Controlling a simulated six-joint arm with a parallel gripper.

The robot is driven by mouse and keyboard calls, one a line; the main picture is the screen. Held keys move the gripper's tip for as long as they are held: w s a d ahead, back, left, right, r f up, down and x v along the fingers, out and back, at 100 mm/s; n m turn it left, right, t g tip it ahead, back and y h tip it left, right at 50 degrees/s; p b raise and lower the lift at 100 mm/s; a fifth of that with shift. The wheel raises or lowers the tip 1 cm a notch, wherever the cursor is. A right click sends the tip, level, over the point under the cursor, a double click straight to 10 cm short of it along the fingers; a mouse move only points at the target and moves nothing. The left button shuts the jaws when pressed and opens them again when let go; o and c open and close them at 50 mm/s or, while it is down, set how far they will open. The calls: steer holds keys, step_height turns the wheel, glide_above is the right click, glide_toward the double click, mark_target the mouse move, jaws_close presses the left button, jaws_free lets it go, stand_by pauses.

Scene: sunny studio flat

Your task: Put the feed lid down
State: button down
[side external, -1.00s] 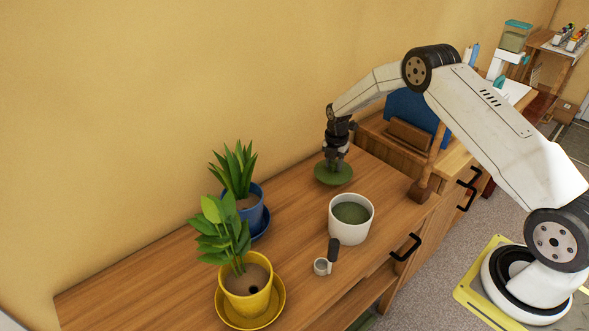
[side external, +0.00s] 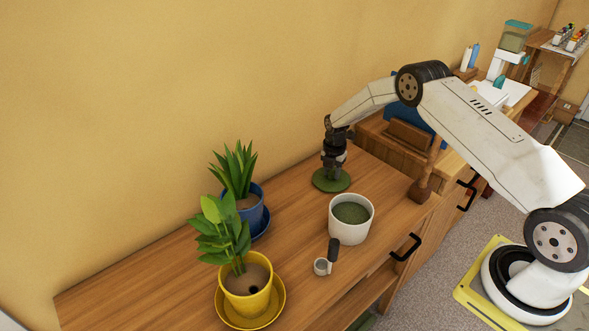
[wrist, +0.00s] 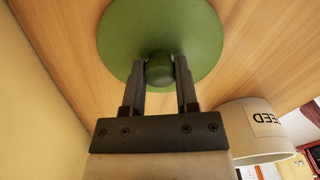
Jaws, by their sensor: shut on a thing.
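The feed lid (side external: 343,184) is a round green disc with a knob. It is at the wooden top behind the feed pot, close to or on the surface; I cannot tell if it touches. My gripper (side external: 333,172) points down and is shut on the lid's knob. In the wrist view the lid (wrist: 190,30) fills the top middle, with its knob between the fingers of my gripper (wrist: 160,72). The white feed pot (side external: 347,231) stands open with green content inside; its FEED label shows in the wrist view (wrist: 266,118).
A scoop (side external: 322,266) with a dark handle lies in front of the pot. A plant in a blue pot (side external: 249,213) and one in a yellow pot (side external: 248,296) stand left. A wooden stand with a blue panel (side external: 403,117) is behind right. The wall is close behind.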

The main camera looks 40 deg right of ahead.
mark_target(332, 171)
steer(key=shift+f, duration=0.1)
steer(key=shift+c, duration=1.8)
jaws_free()
step_height(332, 171, up, 12)
